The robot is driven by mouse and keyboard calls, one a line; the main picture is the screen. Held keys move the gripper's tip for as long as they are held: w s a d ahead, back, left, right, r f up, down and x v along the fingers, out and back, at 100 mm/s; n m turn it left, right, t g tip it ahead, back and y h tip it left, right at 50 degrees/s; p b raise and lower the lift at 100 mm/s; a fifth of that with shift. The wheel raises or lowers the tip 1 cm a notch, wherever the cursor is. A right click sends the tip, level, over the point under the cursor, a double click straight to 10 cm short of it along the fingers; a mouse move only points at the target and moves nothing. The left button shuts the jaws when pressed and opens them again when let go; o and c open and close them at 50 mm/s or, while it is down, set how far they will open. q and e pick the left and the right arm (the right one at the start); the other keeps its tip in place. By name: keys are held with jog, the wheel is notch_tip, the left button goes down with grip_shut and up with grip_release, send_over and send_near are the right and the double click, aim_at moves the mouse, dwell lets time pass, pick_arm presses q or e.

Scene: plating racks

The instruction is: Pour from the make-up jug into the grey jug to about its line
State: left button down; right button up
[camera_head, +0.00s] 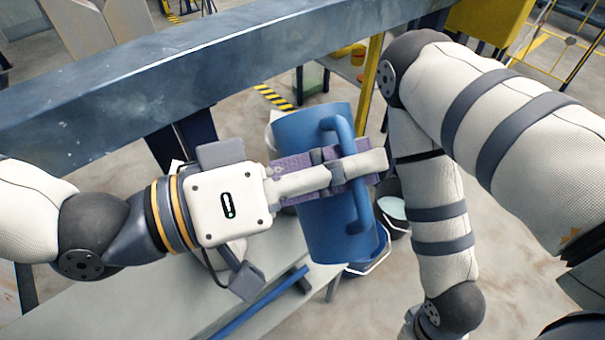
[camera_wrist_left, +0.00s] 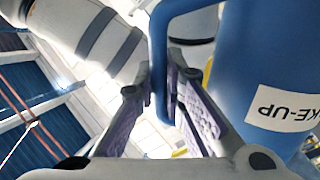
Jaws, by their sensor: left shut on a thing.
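The make-up jug (camera_head: 318,228) is a large blue jug with a loop handle (camera_head: 358,192), in the middle of the head view. In the left wrist view the jug (camera_wrist_left: 262,55) fills the right side, and its white label with "KE-UP" appears upside down. My left gripper (camera_head: 335,173), with purple-grey finger pads, is shut on the handle, which passes between the fingers (camera_wrist_left: 163,95). The jug is held in the air; its mouth and contents do not show, and I cannot tell its exact tilt. I cannot make out the grey jug. My right arm shows, but its gripper does not.
A dark bucket (camera_head: 400,225) with pale contents stands right of the jug. A blue bucket rim (camera_head: 378,262) shows below and behind it. A grey bench (camera_head: 190,312) with a blue bar lies at bottom. A steel beam (camera_head: 200,70) crosses the top; my right arm is close on the right.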

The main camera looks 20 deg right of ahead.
pick_arm(q)
jog(key=shift+w+r, duration=0.1)
pick_arm(e)
jog(key=shift+s, duration=0.1)
pick_arm(q)
jog(key=shift+w+r+n, duration=0.15)
jog(key=shift+r+n, duration=0.05)
jog(key=shift+n, duration=0.2)
pick_arm(e)
jog(key=shift+s+f, duration=0.1)
jog(key=shift+f, duration=0.05)
dwell(0.6)
pick_arm(q)
jog(key=shift+w+r+n+b, duration=0.2)
jog(key=shift+w+n+b, duration=0.1)
jog(key=shift+r, duration=0.1)
pick_arm(e)
jog(key=shift+s+f, duration=0.15)
jog(key=shift+f, duration=0.05)
dwell(0.6)
pick_arm(q)
jog(key=shift+w+r+n, duration=0.3)
jog(key=shift+r+n, duration=0.15)
jog(key=shift+n, duration=0.05)
pick_arm(e)
jog(key=shift+s+f, duration=0.15)
jog(key=shift+s, duration=0.05)
dwell(0.6)
